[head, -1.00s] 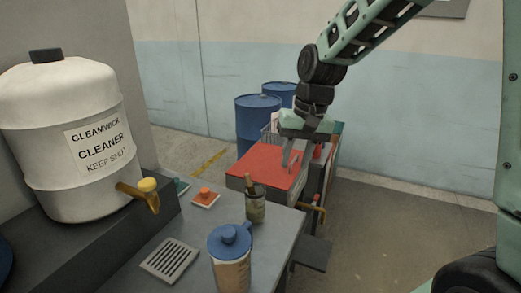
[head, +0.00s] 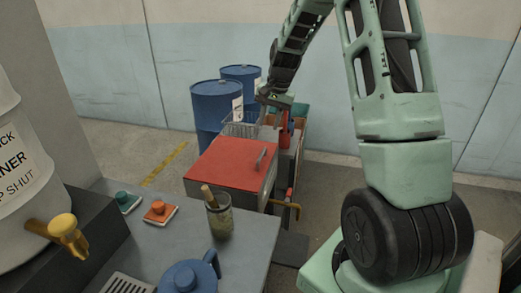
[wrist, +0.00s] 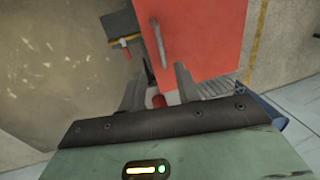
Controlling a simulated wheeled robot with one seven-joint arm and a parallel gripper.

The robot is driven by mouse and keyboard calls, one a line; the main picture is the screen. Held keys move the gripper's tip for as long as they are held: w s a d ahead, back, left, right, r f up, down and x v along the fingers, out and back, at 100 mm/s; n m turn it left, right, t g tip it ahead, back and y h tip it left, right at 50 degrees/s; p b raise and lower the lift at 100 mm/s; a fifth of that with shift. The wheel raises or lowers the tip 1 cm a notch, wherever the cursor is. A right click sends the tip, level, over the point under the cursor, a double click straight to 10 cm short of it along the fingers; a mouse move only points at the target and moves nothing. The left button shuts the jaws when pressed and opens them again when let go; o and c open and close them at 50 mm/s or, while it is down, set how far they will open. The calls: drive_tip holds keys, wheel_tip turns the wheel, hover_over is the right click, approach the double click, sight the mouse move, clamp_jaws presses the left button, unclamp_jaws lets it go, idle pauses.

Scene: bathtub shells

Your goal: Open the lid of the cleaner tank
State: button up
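The cleaner tank (head: 18,165) is a white rounded drum at the left edge of the head view, cut off by the frame. Part of its label shows, ending in "SHUT". A brass tap with a yellow knob (head: 62,225) sticks out low on its right. My gripper (head: 272,112) is far off to the right and behind, beyond the red-topped box.
A red-topped box (head: 232,158) with a bar handle stands beyond the grey counter (head: 245,235). On the counter are a blue-lidded jug (head: 188,278), a brush pot (head: 219,215) and two small pads. Blue barrels (head: 215,110) and a wire basket (head: 240,125) stand behind. Floor is free on the right.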

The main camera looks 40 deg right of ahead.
sight(261, 155)
drive_tip(key=f, duration=0.4)
drive_tip(key=w+f+p, duration=0.1)
drive_tip(key=f, duration=0.3)
drive_tip(key=w+a+f, duration=0.1)
drive_tip(key=f, duration=0.3)
drive_tip(key=shift+a, duration=0.1)
clamp_jaws()
